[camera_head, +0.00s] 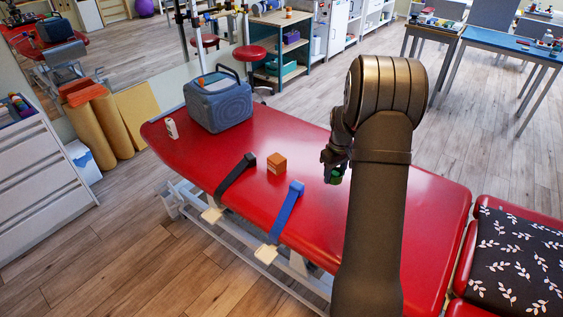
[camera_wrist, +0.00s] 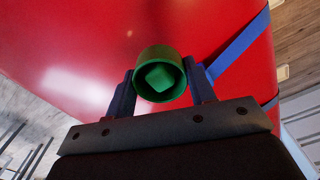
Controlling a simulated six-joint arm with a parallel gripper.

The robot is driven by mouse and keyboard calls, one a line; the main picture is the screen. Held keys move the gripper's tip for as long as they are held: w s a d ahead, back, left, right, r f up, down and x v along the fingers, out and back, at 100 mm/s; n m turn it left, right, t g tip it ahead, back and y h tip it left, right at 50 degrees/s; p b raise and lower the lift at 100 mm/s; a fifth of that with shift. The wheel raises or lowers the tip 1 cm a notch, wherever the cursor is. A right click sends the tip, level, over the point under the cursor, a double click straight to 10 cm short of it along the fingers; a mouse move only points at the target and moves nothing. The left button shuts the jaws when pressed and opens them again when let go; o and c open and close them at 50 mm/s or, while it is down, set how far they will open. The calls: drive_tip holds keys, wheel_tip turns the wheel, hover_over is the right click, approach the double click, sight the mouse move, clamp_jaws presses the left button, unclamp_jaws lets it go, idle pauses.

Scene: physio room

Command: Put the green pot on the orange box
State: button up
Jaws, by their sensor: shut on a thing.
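The green pot (camera_wrist: 160,75) is round, and in the wrist view it sits between the two fingers of my gripper (camera_wrist: 160,92), which is shut on it. Something green shows inside the pot. In the head view the pot (camera_head: 337,174) is a small green patch below my gripper (camera_head: 334,170), mostly hidden by it. Whether the pot touches the table below is hard to tell. The orange box (camera_head: 277,163) is a small cube on the red treatment table (camera_head: 225,165), left of my gripper and apart from it. The box does not show in the wrist view.
The red surface between gripper and box is clear.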

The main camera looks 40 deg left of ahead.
drive_tip(key=w+a+r, duration=0.2)
drive_tip(key=w+a, duration=0.1)
drive_tip(key=a, duration=0.5)
drive_tip(key=w+a+r, duration=0.2)
drive_tip(key=w+a, duration=0.1)
drive_tip(key=a, duration=0.4)
hover_over(277, 158)
wheel_tip(277, 158, down, 6)
drive_tip(key=shift+f, duration=2.25)
drive_tip(key=shift+f, duration=0.15)
drive_tip(key=o, duration=1)
